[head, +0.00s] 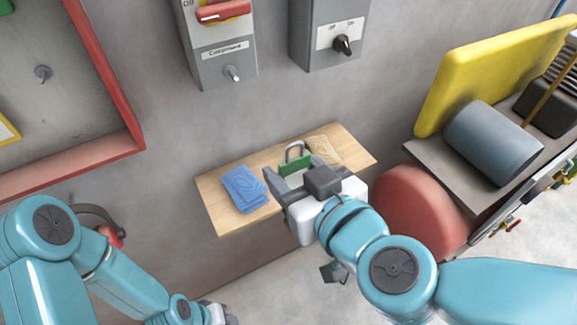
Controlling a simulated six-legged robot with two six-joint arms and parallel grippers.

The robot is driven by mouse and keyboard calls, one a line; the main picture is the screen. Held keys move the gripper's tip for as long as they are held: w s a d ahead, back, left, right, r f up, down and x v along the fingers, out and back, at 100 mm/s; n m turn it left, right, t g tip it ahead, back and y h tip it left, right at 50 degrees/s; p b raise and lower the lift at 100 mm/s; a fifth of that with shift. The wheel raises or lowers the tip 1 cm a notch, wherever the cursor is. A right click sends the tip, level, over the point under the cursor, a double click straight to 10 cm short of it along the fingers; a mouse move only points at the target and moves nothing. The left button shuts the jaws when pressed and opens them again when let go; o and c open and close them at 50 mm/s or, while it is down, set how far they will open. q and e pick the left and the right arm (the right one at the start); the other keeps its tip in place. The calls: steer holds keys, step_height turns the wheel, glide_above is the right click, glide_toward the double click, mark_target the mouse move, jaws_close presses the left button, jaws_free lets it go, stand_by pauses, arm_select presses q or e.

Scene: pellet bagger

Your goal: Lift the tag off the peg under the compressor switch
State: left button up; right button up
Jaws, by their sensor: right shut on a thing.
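The grey compressor switch box (222,50) with a red handle (223,10) is on the wall at the top. A short pale peg (232,73) sticks out below its label, and I see no tag on it. My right gripper (294,175) is over the wooden shelf, with its fingers around a green padlock (296,162). The padlock's grey shackle points up; its lower part is hidden by the gripper. My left gripper (217,314) only just shows at the bottom edge, and its fingers cannot be made out.
The wooden shelf (213,195) holds folded blue cloths (244,188) and a tan piece (324,150). A second switch box (326,30) with a black knob is right of the first. A red-framed panel (120,90) is at left. Machinery with a yellow guard (480,70) fills the right.

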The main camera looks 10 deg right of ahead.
mark_target(295, 181)
steer(key=shift+s+d+f+b, duration=0.1)
steer(key=shift+s+d+b, duration=0.15)
steer(key=shift+s+b, duration=0.4)
steer(key=shift+s+d+b, duration=0.2)
steer(key=shift+s+b, duration=0.1)
steer(key=shift+s, duration=0.65)
steer(key=shift+s+d+b, duration=0.25)
steer(key=shift+s+b, duration=0.05)
steer(key=shift+s, duration=0.35)
steer(key=shift+s+d+b, duration=0.2)
steer(key=shift+s+b, duration=0.05)
steer(key=shift+s, duration=0.35)
